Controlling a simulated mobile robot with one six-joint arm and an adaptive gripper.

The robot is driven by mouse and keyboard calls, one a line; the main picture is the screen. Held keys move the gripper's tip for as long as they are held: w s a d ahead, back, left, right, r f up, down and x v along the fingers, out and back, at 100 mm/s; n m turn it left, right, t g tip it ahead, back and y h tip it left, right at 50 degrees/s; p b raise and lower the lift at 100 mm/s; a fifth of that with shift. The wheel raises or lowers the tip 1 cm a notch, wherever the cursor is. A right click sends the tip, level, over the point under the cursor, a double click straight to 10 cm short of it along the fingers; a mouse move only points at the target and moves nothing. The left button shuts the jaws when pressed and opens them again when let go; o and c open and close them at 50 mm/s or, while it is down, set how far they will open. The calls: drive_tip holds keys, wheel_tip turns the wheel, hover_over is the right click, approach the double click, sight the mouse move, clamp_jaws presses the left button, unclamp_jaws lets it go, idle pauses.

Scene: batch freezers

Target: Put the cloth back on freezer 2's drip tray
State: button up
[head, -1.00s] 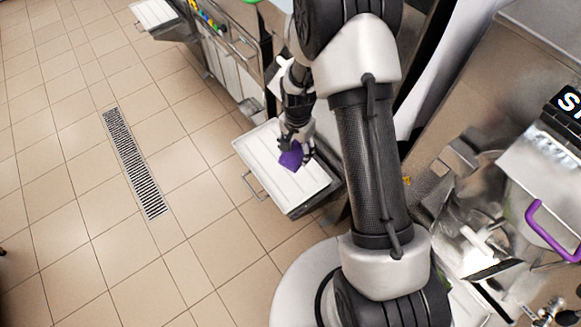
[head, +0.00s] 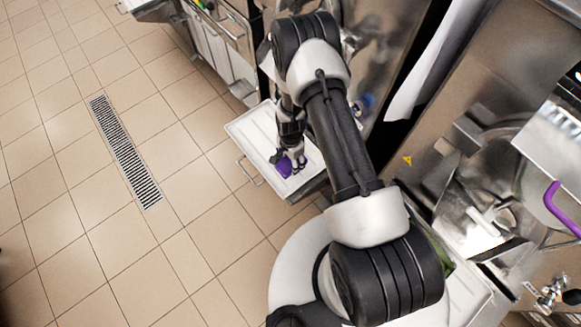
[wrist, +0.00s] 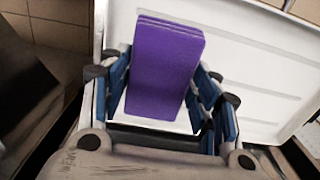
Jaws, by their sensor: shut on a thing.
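A folded purple cloth (wrist: 165,70) is between the fingers of my gripper (wrist: 165,105) in the wrist view. The fingers are shut on it from both sides. In the head view the cloth (head: 284,167) and my gripper (head: 292,162) are over a white drip tray (head: 262,138) with a wire handle on its left side. The tray also fills the background of the wrist view (wrist: 255,75). I cannot tell whether the cloth touches the tray surface. No freezer number is readable on this tray's machine.
Another white tray (head: 140,5) shows at the top left. A steel machine with a purple handle (head: 556,205) stands at the right. A floor drain grate (head: 125,150) runs through the tiled floor, which is clear at the left.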

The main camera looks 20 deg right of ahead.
sight(290, 166)
drive_tip(key=shift+f+b, duration=0.55)
drive_tip(key=shift+f, duration=1.75)
drive_tip(key=shift+f, duration=0.15)
drive_tip(key=o, duration=1)
